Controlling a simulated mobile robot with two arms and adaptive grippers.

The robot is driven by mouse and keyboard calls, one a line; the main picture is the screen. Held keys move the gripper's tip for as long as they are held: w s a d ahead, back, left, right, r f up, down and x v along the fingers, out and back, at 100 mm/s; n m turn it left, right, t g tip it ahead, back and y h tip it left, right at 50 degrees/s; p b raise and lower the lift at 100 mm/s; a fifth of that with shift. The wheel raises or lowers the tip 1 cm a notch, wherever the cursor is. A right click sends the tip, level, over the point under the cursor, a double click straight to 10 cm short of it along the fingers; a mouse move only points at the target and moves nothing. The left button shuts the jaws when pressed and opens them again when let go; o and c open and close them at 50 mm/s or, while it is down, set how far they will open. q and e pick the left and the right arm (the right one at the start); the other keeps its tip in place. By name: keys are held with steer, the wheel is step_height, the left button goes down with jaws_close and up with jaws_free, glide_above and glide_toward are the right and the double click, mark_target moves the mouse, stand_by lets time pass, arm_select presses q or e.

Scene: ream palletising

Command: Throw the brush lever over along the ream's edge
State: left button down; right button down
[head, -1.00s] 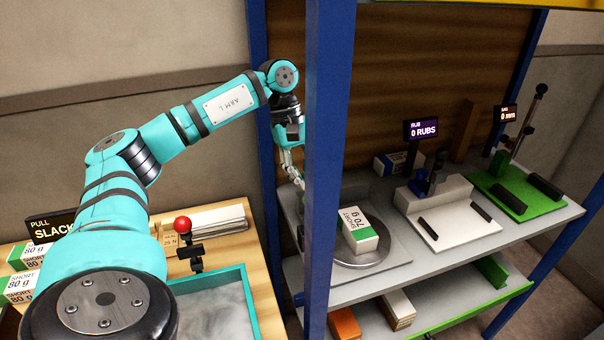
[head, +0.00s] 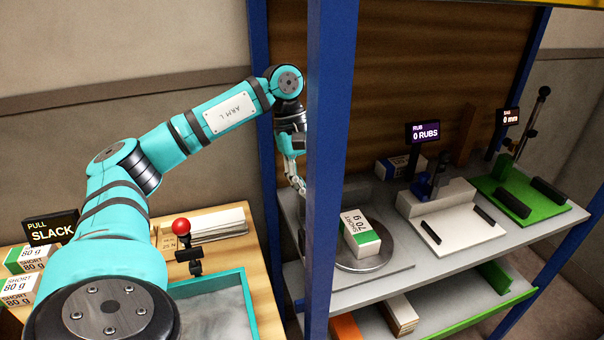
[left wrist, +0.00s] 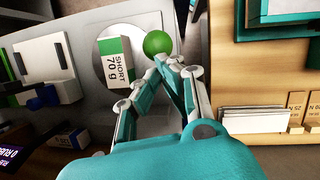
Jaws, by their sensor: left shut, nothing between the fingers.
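A white and green ream labelled SHORT 70 g (head: 361,232) lies on a round grey plate (head: 378,262) on the shelf. It also shows in the left wrist view (left wrist: 117,62). A green ball (left wrist: 157,43), perhaps the lever's knob, is at the ream's right in the left wrist view; its stem is not visible. My left gripper (head: 299,186) is shut and empty, partly behind the blue post in the head view. In the left wrist view its fingertips (left wrist: 170,62) are just below the ball; I cannot tell if they touch it. My right gripper is not in view.
A blue post (head: 330,150) stands in front of the shelf's left end. To the right are a white rub station (head: 440,205) reading 0 RUBS and a green station (head: 545,200) reading 0 mm. A red knob (head: 182,226) stands by a teal-rimmed tray (head: 245,288) at lower left.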

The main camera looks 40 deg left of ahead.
arm_select(q)
steer(key=v, duration=1.2)
